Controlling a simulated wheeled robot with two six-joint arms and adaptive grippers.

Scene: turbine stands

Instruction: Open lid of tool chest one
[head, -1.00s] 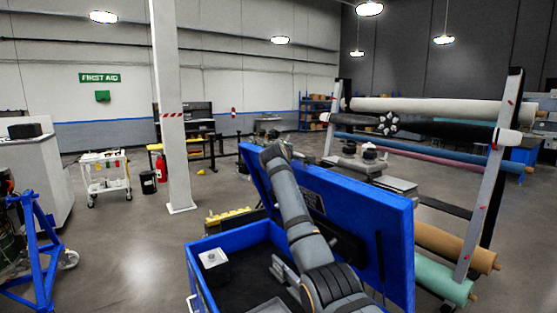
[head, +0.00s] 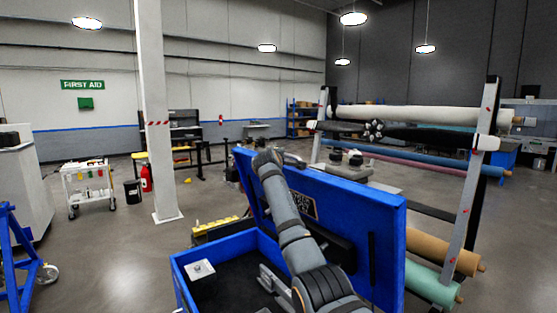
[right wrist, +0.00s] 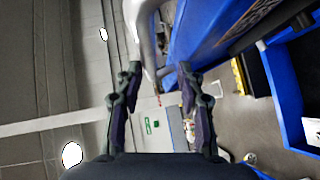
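The blue tool chest (head: 176,282) stands in front of me in the head view. Its lid (head: 372,212) is raised, tilted back past the right side of the box. My right arm crosses in front of the lid, and my right gripper (head: 268,158) is near the lid's upper far corner. In the right wrist view the gripper (right wrist: 159,72) has its fingers apart with nothing between them. The blue lid (right wrist: 205,30) is beside and beyond the right finger there; contact cannot be told. A pale curved bar (right wrist: 146,45) shows beyond the fingertips. My left gripper is not in view.
A rack of rolls (head: 470,210) stands close behind the lid on the right. A white pillar (head: 152,110), a tool cart (head: 88,188) and a blue stand (head: 18,265) are to the left. Floor between the stand and chest is clear.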

